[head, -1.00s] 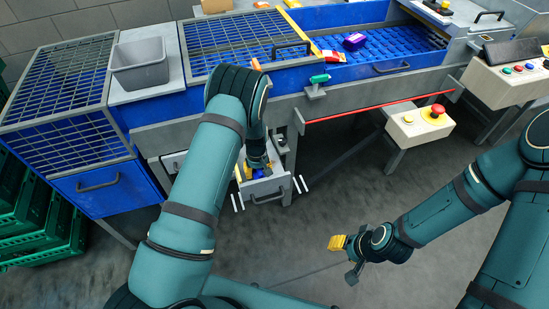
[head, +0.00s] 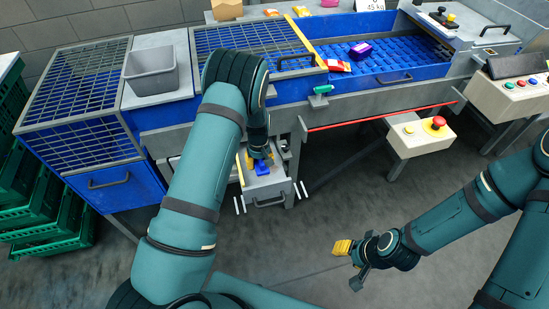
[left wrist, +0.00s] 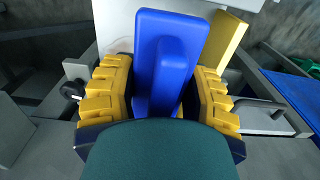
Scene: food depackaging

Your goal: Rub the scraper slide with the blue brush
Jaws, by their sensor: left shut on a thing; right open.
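My left gripper (head: 261,161) is shut on the blue brush (left wrist: 160,55); its yellow fingers flank the brush in the left wrist view (left wrist: 160,98). In the head view the brush (head: 262,169) shows as a small blue patch over a pale grey pull-out tray (head: 268,187), which looks like the scraper slide. The tray has a dark front handle and a yellow strip (left wrist: 226,42) along one side. Whether the bristles touch the tray is hidden. My right gripper (head: 348,263) is open and empty over the floor.
The blue machine carries grid covers (head: 80,85), a grey bin (head: 151,74) and a blue mesh bed (head: 395,60) with red and purple packets. A control box (head: 422,135) juts out at right. Green crates (head: 45,225) stand at left.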

